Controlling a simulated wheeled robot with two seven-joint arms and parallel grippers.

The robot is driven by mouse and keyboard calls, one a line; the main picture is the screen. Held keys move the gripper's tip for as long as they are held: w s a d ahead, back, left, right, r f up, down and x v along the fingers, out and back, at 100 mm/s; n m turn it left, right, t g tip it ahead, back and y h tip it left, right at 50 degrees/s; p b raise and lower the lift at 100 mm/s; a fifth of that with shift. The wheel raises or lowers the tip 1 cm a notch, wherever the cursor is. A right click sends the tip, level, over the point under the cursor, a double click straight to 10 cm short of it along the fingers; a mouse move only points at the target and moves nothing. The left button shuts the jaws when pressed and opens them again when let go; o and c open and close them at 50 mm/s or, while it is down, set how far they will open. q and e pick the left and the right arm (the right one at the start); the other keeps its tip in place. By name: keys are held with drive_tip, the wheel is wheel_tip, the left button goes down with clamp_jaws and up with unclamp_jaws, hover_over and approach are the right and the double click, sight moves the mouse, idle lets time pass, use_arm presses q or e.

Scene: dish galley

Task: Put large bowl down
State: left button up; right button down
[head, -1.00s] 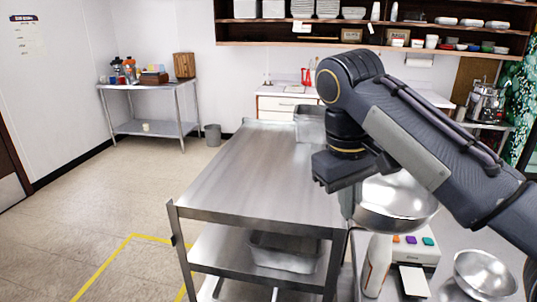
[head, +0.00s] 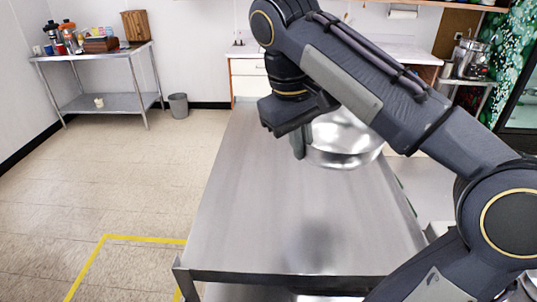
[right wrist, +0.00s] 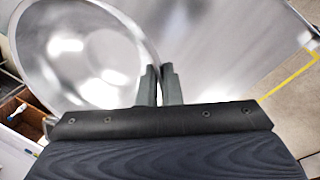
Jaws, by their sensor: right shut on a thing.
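The large bowl (head: 345,140) is shiny metal and hangs from my right gripper (head: 300,143) above the far half of the steel table (head: 270,225). A blurred reflection of it shows on the table top, with a gap between. In the right wrist view my right gripper (right wrist: 160,85) is shut on the rim of the large bowl (right wrist: 85,50), which fills the upper left with its inside showing. My right arm hides part of the bowl in the head view. My left gripper is not in view.
The table top is bare in front of and left of the bowl. A side table (head: 100,100) with bottles and boxes stands at the back left, beside a grey bin (head: 178,105). A white counter (head: 400,62) is behind. Yellow tape (head: 100,245) marks the floor.

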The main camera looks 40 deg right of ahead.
drive_tip(key=w+a+f, duration=0.1)
drive_tip(key=w+f, duration=0.3)
drive_tip(key=w+a+f+p, duration=0.1)
drive_tip(key=w+f, duration=0.3)
drive_tip(key=w+a+f, duration=0.1)
drive_tip(key=w+f, duration=0.3)
drive_tip(key=shift+w+a, duration=0.15)
drive_tip(key=shift+a, duration=0.25)
drive_tip(key=shift+f, duration=0.3)
drive_tip(key=shift+f, duration=0.1)
drive_tip(key=c, duration=1.6)
unclamp_jaws()
drive_tip(key=p+v, duration=0.1)
drive_tip(key=v, duration=1.1)
drive_tip(key=shift+p, duration=0.35)
